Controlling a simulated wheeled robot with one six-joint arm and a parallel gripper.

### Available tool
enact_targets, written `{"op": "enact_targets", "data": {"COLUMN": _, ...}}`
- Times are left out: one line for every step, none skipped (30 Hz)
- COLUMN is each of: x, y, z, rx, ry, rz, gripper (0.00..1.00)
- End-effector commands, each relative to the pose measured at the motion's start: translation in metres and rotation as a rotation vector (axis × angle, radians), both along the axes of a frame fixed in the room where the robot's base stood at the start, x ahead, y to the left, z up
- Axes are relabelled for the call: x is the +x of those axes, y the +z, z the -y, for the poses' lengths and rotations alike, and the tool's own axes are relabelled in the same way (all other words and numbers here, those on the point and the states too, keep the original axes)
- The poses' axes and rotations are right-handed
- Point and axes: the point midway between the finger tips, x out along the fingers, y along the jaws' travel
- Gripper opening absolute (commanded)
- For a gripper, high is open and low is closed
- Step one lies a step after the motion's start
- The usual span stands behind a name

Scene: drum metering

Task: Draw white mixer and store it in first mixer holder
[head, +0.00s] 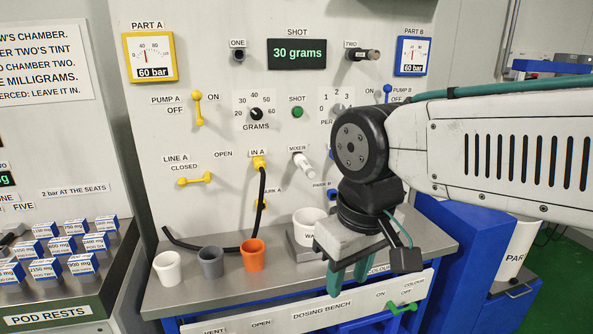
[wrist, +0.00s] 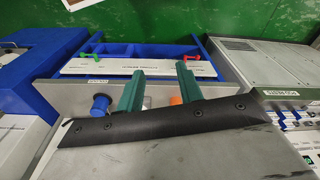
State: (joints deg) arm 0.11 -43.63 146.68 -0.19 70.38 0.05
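A white mixer (head: 305,165) sticks out of the panel just below the MIXER label. My gripper (head: 348,270) hangs low over the bench, below and to the right of the mixer and apart from it. In the wrist view its two teal fingers (wrist: 159,88) stand apart with nothing between them. The socket marked ONE (head: 239,56) at the top of the panel shows only a dark opening. At the socket marked TWO (head: 365,55), a dark cylinder points out to the right. The wrist view does not show the white mixer clearly.
White, grey (head: 210,262) and orange (head: 252,253) cups stand on the bench, with a black hose (head: 262,205) behind them. A white container (head: 308,225) sits on a grey block beside my gripper. Labelled pods (head: 75,245) are at left. My arm covers the right part of the panel.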

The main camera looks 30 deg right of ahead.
Motion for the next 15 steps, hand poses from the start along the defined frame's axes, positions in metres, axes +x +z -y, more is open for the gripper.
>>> {"op": "enact_targets", "data": {"x": 0.0, "y": 0.0, "z": 0.0, "rx": 0.0, "ry": 0.0, "rz": 0.0, "gripper": 0.36}}
{"op": "enact_targets", "data": {"x": 0.0, "y": 0.0, "z": 0.0, "rx": 0.0, "ry": 0.0, "rz": 0.0, "gripper": 0.36}}
{"op": "enact_targets", "data": {"x": 0.0, "y": 0.0, "z": 0.0, "rx": 0.0, "ry": 0.0, "rz": 0.0, "gripper": 0.36}}
{"op": "enact_targets", "data": {"x": 0.0, "y": 0.0, "z": 0.0, "rx": 0.0, "ry": 0.0, "rz": 0.0, "gripper": 0.45}}
{"op": "enact_targets", "data": {"x": 0.001, "y": 0.0, "z": 0.0, "rx": 0.0, "ry": 0.0, "rz": 0.001, "gripper": 0.53}}
{"op": "enact_targets", "data": {"x": 0.003, "y": -0.001, "z": 0.001, "rx": -0.001, "ry": -0.003, "rz": 0.007, "gripper": 0.6}}
{"op": "enact_targets", "data": {"x": 0.007, "y": -0.001, "z": 0.001, "rx": -0.001, "ry": -0.005, "rz": 0.013, "gripper": 0.6}}
{"op": "enact_targets", "data": {"x": 0.013, "y": -0.002, "z": 0.002, "rx": -0.002, "ry": -0.009, "rz": 0.024, "gripper": 0.6}}
{"op": "enact_targets", "data": {"x": 0.023, "y": -0.003, "z": 0.004, "rx": -0.003, "ry": -0.015, "rz": 0.045, "gripper": 0.6}}
{"op": "enact_targets", "data": {"x": 0.034, "y": -0.004, "z": 0.006, "rx": -0.006, "ry": -0.022, "rz": 0.066, "gripper": 0.6}}
{"op": "enact_targets", "data": {"x": 0.046, "y": -0.006, "z": 0.009, "rx": -0.008, "ry": -0.031, "rz": 0.091, "gripper": 0.6}}
{"op": "enact_targets", "data": {"x": 0.065, "y": -0.009, "z": 0.013, "rx": -0.012, "ry": -0.045, "rz": 0.132, "gripper": 0.6}}
{"op": "enact_targets", "data": {"x": 0.082, "y": -0.012, "z": 0.018, "rx": -0.015, "ry": -0.056, "rz": 0.168, "gripper": 0.6}}
{"op": "enact_targets", "data": {"x": 0.1, "y": -0.015, "z": 0.023, "rx": -0.02, "ry": -0.068, "rz": 0.208, "gripper": 0.6}}
{"op": "enact_targets", "data": {"x": 0.125, "y": -0.019, "z": 0.031, "rx": -0.027, "ry": -0.084, "rz": 0.265, "gripper": 0.6}}
